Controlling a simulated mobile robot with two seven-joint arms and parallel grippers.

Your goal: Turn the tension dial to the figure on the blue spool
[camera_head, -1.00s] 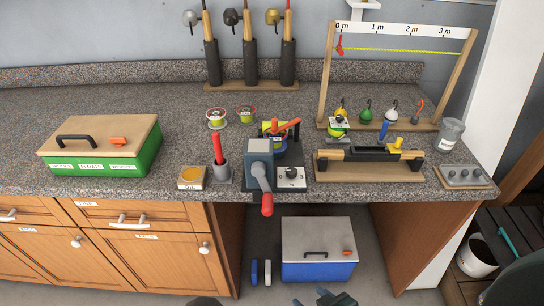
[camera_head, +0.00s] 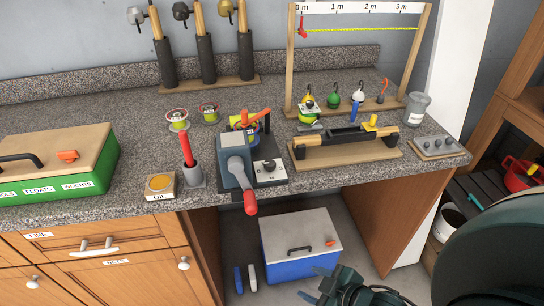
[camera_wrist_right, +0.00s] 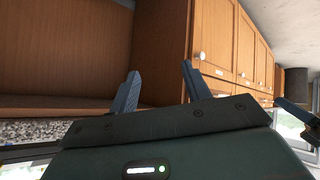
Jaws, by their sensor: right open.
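The tension dial (camera_head: 269,165) is a dark round knob on a pale plate, beside the grey winder (camera_head: 236,163) with its red-handled crank. A spool with a blue part (camera_head: 254,132) sits on the winder behind it, partly hidden; I cannot read any figure on it. My right gripper (camera_head: 315,284) is low, in front of the counter and over the floor near the blue cooler, well apart from the dial. Its two fingers also show in the right wrist view (camera_wrist_right: 160,82), spread and empty, facing wooden cabinets. My left gripper is out of view.
An oil tin (camera_head: 160,185) and a red-handled tool in a grey cup (camera_head: 196,176) stand left of the winder. A wooden cradle (camera_head: 345,155) is to its right. A blue cooler (camera_head: 300,266) stands under the counter. A green tackle box (camera_head: 98,182) is at left.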

